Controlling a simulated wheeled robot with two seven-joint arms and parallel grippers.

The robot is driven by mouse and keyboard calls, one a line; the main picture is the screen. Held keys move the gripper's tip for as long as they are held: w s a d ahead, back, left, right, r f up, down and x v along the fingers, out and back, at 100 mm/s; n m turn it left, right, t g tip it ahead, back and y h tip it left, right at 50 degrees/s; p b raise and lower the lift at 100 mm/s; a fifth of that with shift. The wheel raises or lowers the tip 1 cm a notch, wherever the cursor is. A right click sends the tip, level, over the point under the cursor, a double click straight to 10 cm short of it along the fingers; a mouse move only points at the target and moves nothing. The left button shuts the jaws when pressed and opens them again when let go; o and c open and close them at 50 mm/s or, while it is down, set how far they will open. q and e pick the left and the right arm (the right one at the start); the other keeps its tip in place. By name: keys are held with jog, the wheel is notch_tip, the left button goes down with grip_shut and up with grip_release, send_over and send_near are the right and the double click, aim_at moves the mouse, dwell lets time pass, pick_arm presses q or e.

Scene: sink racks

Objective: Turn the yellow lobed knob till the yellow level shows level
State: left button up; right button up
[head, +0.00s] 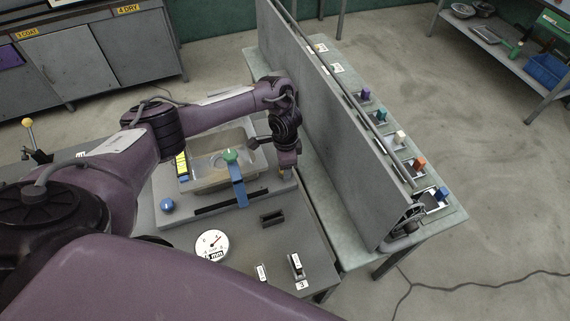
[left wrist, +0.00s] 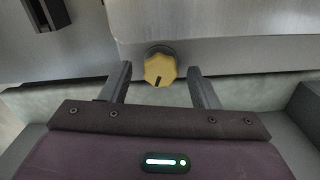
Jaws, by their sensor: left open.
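The yellow lobed knob (left wrist: 160,67) is on the front face of a grey metal block in the left wrist view, with a dark mark near its lower edge. My left gripper (left wrist: 158,74) is open, with one finger on each side of the knob and visible gaps between. In the head view my left gripper (head: 286,171) points down at the right end of the sink unit, and the knob is mostly hidden there. A yellow strip with dark marks (head: 182,164) stands at the sink's left side; its reading is too small to tell. My right gripper is not in view.
The sink basin (head: 207,180) has a green knob (head: 230,155) and a blue lever (head: 237,185). A tall grey panel (head: 325,115) stands close to my gripper's right.

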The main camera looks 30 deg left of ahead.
pick_arm(q)
notch_tip(320, 180, up, 7)
jog(key=shift+w+a+f, duration=0.1)
jog(key=shift+f, duration=0.1)
jog(key=shift+r+p, duration=0.35)
jog(key=shift+r, duration=0.2)
